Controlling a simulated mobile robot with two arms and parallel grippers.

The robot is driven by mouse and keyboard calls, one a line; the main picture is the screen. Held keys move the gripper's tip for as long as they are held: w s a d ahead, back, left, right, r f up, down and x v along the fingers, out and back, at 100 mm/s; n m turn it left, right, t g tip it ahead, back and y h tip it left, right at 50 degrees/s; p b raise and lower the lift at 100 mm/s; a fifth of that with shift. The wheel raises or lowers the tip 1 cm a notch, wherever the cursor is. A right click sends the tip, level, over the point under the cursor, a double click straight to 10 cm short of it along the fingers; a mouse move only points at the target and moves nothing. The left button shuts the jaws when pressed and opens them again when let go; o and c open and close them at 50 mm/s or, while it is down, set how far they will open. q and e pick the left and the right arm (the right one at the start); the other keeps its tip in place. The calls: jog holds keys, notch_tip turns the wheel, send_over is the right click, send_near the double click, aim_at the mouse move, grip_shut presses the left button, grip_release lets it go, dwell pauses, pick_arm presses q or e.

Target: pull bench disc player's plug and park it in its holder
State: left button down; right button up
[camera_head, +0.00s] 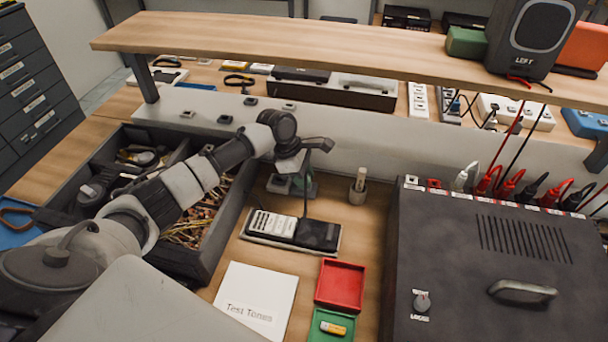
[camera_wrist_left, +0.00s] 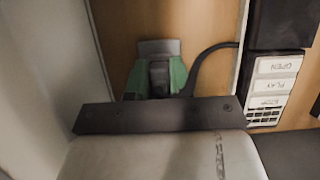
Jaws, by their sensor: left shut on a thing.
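The bench disc player (camera_head: 318,235) is a low black unit with pale buttons, on the bench in the middle of the head view. Its OPEN, PLAY and STOP buttons (camera_wrist_left: 275,84) show at right in the left wrist view. My left gripper (camera_head: 291,170) is above and behind it, shut on the dark plug (camera_wrist_left: 159,76). The plug's black cable (camera_wrist_left: 205,57) curves to the player. My right gripper is out of view.
A black parts tray (camera_head: 210,262) lies left under my left arm. A large dark amplifier case (camera_head: 450,250) with red and black leads stands right. A booklet (camera_head: 255,300) and red tray (camera_head: 340,268) lie in front. A wooden shelf (camera_head: 300,42) overhangs the back.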

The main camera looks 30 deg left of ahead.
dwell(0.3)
pick_arm(q)
jog(key=c, duration=0.9)
grip_release()
jog(key=shift+c, duration=0.2)
jog(key=shift+r, duration=0.1)
jog(key=d+p+v, duration=0.1)
jog(key=p+v, duration=0.6)
jog(key=v, duration=0.8)
jog(key=shift+w+d+r+p, duration=0.2)
jog(key=shift+r+p, duration=0.1)
jog(key=shift+r, duration=0.15)
